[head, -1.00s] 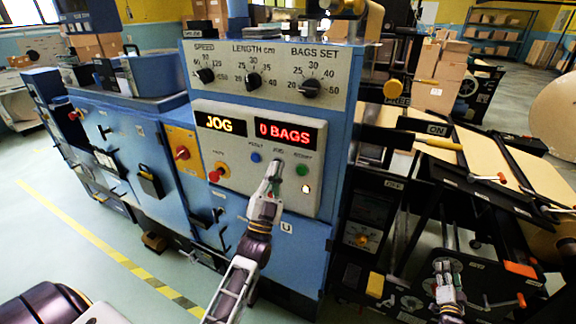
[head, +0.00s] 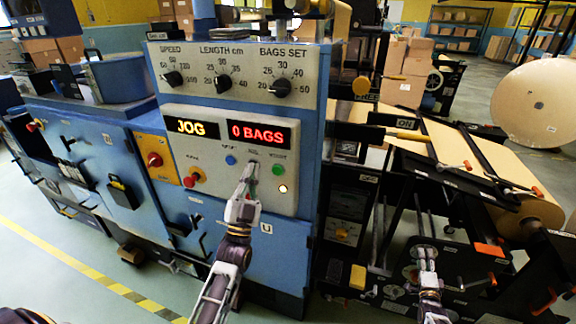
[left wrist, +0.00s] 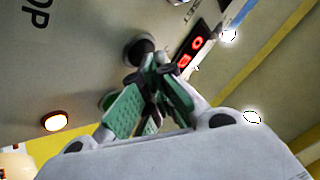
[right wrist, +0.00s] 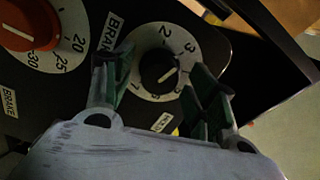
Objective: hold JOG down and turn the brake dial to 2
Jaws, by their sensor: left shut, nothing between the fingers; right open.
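My left gripper (head: 250,172) is shut and empty, its tips at the JOG button on the grey control panel. In the left wrist view a dark round button (left wrist: 138,46) shows at the fingertips (left wrist: 155,80); I cannot tell how far it is pressed. The amber display (head: 191,126) reads JOG. My right gripper (head: 427,258) is open in front of the lower machine. In the right wrist view its fingers (right wrist: 160,85) stand either side of the brake dial's black knob (right wrist: 157,70). The knob's pale pointer appears turned towards about 4, partly hidden by a finger.
A green button (head: 278,170) and a lit lamp (head: 283,189) sit right of my left gripper. A blue button (head: 230,160) and a red knob (head: 190,181) are to its left. A second dial, red (right wrist: 28,22), is beside the brake dial.

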